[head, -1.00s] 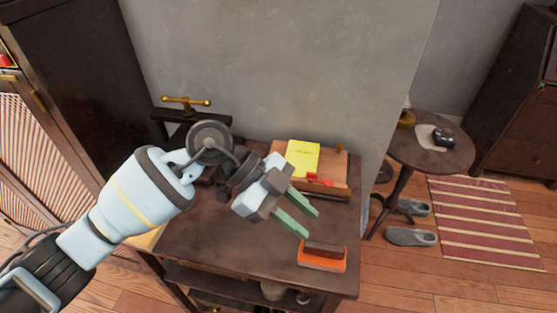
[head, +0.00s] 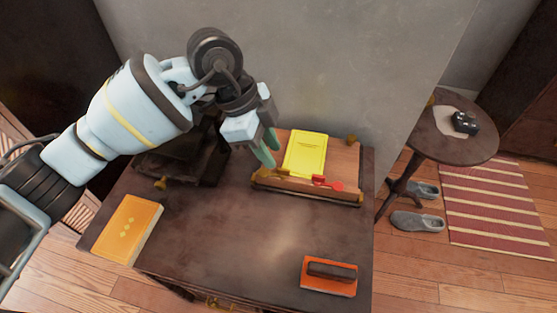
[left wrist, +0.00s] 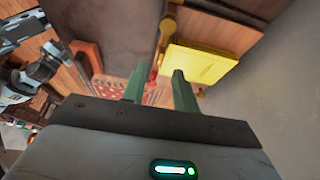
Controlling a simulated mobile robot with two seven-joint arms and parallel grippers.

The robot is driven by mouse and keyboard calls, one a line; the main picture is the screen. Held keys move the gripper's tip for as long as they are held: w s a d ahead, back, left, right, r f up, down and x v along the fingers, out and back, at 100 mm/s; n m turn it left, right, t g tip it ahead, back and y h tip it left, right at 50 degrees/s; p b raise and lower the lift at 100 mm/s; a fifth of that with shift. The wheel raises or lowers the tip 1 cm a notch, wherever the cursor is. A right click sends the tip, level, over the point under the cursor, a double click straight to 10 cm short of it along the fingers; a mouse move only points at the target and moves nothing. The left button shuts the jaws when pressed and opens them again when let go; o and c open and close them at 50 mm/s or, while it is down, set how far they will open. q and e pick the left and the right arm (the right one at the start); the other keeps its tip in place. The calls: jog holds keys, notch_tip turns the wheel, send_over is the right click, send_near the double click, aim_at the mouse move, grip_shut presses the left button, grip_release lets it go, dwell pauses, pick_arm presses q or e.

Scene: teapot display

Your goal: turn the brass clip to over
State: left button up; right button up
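A slanted wooden stand (head: 341,160) on the dark table holds a yellow booklet (head: 306,153) above its front ledge. A small brass piece, apparently the brass clip (head: 282,174), sits at the ledge's left part; it also shows in the left wrist view (left wrist: 168,28). Its exact position is too small to tell. A red clip (head: 326,182) sits further right on the ledge. My left gripper (head: 268,152) is open and empty, above the stand's left end, its green fingers apart. They appear clear of the brass clip.
An orange book (head: 128,228) lies at the table's left front. An orange-based brush (head: 329,276) lies at the right front. A dark press (head: 185,160) stands behind my left arm. The table's middle is clear. The grey wall (head: 330,60) rises close behind the stand.

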aim_at(282, 169)
pick_arm(q)
jog(key=shift+x, duration=2.45)
grip_shut()
